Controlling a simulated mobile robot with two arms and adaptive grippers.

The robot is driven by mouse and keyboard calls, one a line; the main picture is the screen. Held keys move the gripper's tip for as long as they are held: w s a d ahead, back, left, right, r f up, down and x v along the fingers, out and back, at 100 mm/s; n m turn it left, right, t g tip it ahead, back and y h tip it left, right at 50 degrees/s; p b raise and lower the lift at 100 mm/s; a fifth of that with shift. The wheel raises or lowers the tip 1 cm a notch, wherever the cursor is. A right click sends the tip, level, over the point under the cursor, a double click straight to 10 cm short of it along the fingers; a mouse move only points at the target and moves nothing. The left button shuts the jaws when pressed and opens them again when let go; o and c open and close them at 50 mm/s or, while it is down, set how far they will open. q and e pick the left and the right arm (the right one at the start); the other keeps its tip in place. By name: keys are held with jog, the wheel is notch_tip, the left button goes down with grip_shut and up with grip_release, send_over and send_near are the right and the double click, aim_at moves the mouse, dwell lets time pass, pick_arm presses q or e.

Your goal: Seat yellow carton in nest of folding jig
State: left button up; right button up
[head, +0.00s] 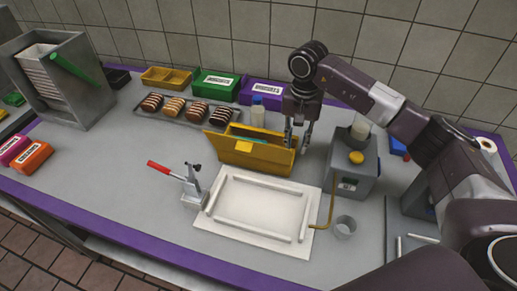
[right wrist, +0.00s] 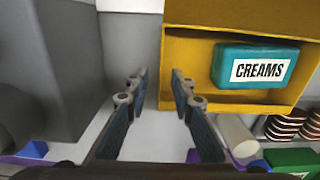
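The yellow carton (head: 232,154) stands open behind the white folding jig (head: 206,236), its front flap leaning outward. It is not on the jig's plate. A teal pack labelled CREAMS (right wrist: 258,66) lies inside the carton, which also shows in the right wrist view (right wrist: 190,60). The jig's nest is a bare area framed by white rails. My right gripper (head: 299,138) is at the carton's right end, fingers pointing down and apart. In the right wrist view the fingers (right wrist: 158,88) are near the carton's side wall; I cannot tell if they touch it. My left gripper is out of view.
A clamp with a red handle (head: 158,167) stands left of the jig. A bottle (head: 258,112) and a tray of éclairs (head: 150,115) are behind. The counter's left middle is clear.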

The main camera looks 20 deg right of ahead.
notch_tip(320, 180, down, 4)
jog(key=shift+w+d+r+p, duration=0.1)
jog(key=shift+w+r+p, duration=0.1)
jog(key=shift+p, duration=0.55)
jog(key=shift+f, duration=0.45)
grip_shut()
